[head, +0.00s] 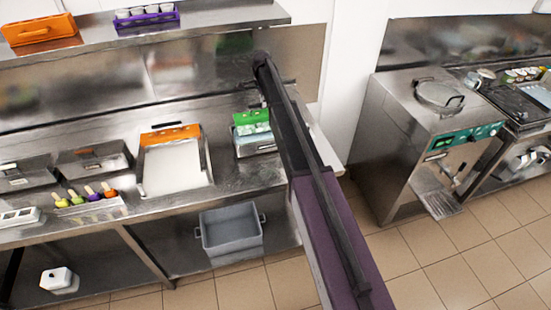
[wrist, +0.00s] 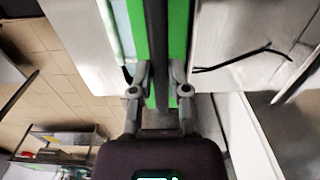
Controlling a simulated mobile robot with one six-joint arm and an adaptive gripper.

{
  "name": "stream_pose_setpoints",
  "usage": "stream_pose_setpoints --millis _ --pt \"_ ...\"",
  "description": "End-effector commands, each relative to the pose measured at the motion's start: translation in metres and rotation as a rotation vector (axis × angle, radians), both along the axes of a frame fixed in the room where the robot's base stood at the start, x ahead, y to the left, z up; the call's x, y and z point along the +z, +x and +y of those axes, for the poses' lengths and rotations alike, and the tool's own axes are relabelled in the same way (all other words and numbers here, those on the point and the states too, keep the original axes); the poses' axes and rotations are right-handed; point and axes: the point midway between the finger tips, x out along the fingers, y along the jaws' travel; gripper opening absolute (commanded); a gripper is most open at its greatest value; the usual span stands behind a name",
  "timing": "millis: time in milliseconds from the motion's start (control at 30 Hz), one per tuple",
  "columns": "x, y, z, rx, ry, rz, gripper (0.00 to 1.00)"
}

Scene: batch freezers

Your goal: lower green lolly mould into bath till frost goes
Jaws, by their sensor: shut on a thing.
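The green lolly mould (head: 251,117) is at the right end of the steel counter in the head view. Pale, translucent green shapes show below its top, at a small steel bath (head: 256,150). I cannot tell how deep it sits or whether frost is on it. In the wrist view the mould (wrist: 181,40) is a green strip with a dark bar running along it. My gripper (wrist: 158,88) is shut on the mould, one finger on each side of the bar. In the head view my arm hides the gripper and the mould's right side.
A steel tray with an orange edge (head: 172,166) stands left of the bath. Coloured lollies (head: 92,197) stand further left. A grey tub (head: 232,232) is below the counter. A steel machine (head: 420,140) stands across a tiled floor gap on the right. A shelf (head: 200,22) hangs above.

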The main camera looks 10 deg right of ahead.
Motion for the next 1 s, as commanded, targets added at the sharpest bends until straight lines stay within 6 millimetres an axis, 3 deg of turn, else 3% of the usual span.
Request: stream_pose_setpoints --millis 1000 --pt "-0.037 0.000 0.000 0.000 0.000 0.000 0.00"
